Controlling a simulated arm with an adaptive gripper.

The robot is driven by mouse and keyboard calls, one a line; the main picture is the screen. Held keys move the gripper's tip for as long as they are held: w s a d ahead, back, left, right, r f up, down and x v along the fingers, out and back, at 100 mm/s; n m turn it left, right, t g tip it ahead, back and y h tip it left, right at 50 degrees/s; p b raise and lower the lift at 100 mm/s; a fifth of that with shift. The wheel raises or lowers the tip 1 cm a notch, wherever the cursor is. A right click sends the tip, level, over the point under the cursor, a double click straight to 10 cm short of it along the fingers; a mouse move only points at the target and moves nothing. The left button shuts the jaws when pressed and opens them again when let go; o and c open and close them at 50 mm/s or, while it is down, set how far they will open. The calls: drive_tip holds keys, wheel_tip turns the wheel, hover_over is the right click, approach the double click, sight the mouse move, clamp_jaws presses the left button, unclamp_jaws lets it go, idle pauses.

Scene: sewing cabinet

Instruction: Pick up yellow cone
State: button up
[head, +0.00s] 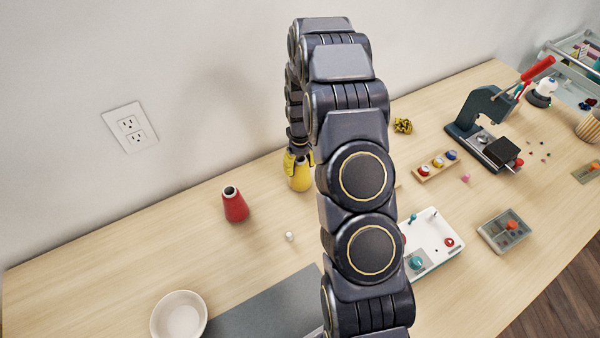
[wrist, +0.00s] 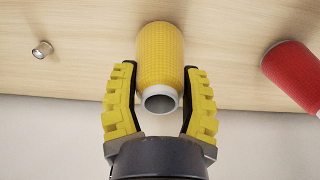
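The yellow cone (head: 299,176) stands upright on the table near the wall, partly behind my arm in the head view. In the wrist view the yellow cone (wrist: 160,60) lies between the two yellow fingers, with its open white-rimmed end toward my palm. My gripper (wrist: 160,75) is open, with one finger on each side of the cone. A narrow gap shows on the left side; on the right the finger is very close, and I cannot tell if it touches. In the head view my gripper (head: 299,160) is at the cone's top, partly hidden by my arm.
A red cone (head: 235,206) stands to the left, also in the wrist view (wrist: 295,72). A small white item (head: 290,236) lies in front. A thimble-like metal piece (wrist: 42,49) shows in the wrist view. The wall is close behind. A bowl (head: 179,316) and grey mat (head: 265,308) are nearer.

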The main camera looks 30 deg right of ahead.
drive_tip(key=shift+c, duration=1.3)
